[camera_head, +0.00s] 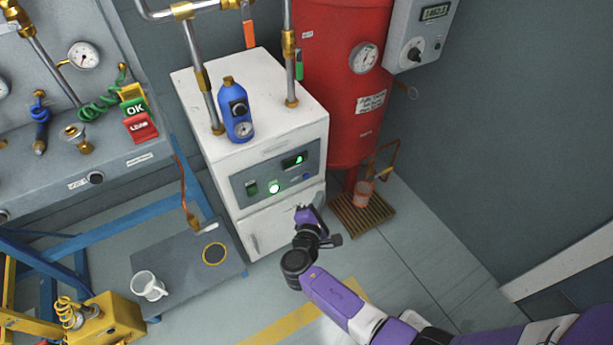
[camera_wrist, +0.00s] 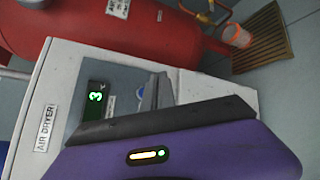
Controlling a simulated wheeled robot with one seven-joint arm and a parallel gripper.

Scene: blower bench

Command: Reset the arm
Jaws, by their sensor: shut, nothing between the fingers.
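My purple and black arm reaches in from the lower right in the head view. My gripper (camera_head: 304,210) is in front of the lower part of the white air dryer cabinet (camera_head: 228,170), near its right side. In the wrist view my gripper (camera_wrist: 160,92) shows shut and empty, its dark fingers in front of the dryer's grey panel (camera_wrist: 100,75) with a green lit display. Whether the fingers touch the cabinet cannot be told.
A blue canister (camera_head: 236,115) stands on the dryer. A white mug (camera_head: 148,286) sits on a grey board at left. Floor at right is clear.

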